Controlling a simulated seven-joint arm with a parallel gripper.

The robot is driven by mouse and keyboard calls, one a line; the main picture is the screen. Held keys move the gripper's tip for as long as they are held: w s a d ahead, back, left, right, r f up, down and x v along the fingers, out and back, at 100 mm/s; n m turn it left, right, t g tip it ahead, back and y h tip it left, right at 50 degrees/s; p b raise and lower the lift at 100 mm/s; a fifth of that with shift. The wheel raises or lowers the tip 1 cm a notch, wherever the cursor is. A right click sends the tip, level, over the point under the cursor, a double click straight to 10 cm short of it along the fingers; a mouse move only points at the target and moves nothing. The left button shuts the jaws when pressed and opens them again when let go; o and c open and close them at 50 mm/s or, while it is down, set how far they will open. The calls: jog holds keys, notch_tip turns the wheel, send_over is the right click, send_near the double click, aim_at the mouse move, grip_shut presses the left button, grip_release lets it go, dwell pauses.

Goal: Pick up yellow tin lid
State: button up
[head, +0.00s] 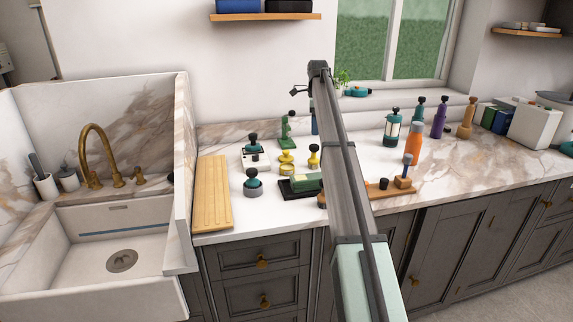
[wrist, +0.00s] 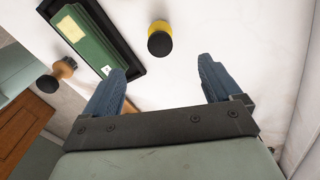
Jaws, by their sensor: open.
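In the wrist view a round yellow piece with a large black knob, which looks like the yellow tin lid (wrist: 159,26), stands on the pale counter. It is ahead of my gripper (wrist: 162,66), apart from it and roughly in line with the gap between the blue fingers. The fingers are spread wide with nothing between them.
A dark tray with a green block (wrist: 88,38) lies left of the yellow piece in the wrist view. In the head view a grey pot with a teal top (head: 253,188), a wooden board (head: 211,195) and a sink are left; an orange bottle (head: 414,145) is right.

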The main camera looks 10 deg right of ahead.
aim_at(286, 151)
jog(key=shift+o, duration=0.7)
jog(key=w+a+f+n, duration=0.3)
jog(key=w+a+n, duration=0.1)
jog(key=w+a, duration=0.5)
jog(key=f, duration=1.3)
jog(key=shift+s+a+f, duration=0.15)
jog(key=shift+s+a, duration=0.1)
jog(key=c, duration=1.1)
